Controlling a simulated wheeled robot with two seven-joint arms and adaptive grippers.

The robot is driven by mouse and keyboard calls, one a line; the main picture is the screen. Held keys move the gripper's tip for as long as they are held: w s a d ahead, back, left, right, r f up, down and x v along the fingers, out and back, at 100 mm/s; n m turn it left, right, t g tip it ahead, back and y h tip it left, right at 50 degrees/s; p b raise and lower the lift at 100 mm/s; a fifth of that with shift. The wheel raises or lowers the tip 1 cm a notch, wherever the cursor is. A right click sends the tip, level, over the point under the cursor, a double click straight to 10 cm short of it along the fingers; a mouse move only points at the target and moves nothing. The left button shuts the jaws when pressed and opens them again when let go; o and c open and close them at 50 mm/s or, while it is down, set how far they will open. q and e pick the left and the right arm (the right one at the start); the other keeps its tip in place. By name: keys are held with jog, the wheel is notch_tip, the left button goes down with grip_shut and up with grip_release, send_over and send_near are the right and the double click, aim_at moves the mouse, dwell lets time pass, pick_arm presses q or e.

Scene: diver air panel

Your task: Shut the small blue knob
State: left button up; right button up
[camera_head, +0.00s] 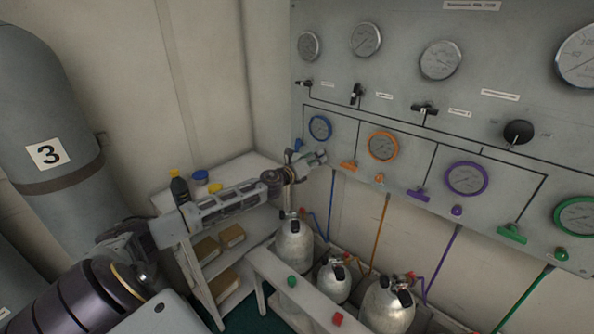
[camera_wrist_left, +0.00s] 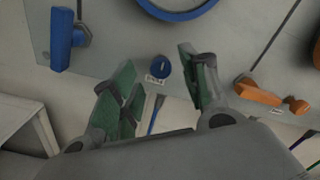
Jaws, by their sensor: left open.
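The small blue knob (camera_wrist_left: 161,68) shows in the left wrist view as a round blue cap on the grey panel, with a small white label just below it. My left gripper (camera_wrist_left: 158,83) is open, with one green-padded finger on each side of the knob in that view. I cannot tell whether either finger touches it. In the head view my left gripper (camera_head: 312,158) is at the panel's lower left, below the blue-rimmed gauge (camera_head: 320,128), and it hides the knob. My right gripper is not in view.
A blue lever (camera_wrist_left: 62,39) is left of the knob and an orange lever (camera_wrist_left: 257,94) is right of it. Purple (camera_head: 418,194) and green (camera_head: 512,233) levers follow along the panel. A shelf (camera_head: 247,165) with bottles and several gas cylinders (camera_head: 295,246) stand below.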

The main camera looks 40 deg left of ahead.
pick_arm(q)
jog(key=s, duration=1)
jog(key=shift+a, duration=0.3)
dwell(1.0)
jog(key=shift+s, duration=0.15)
jog(key=shift+f, duration=0.15)
dwell(0.3)
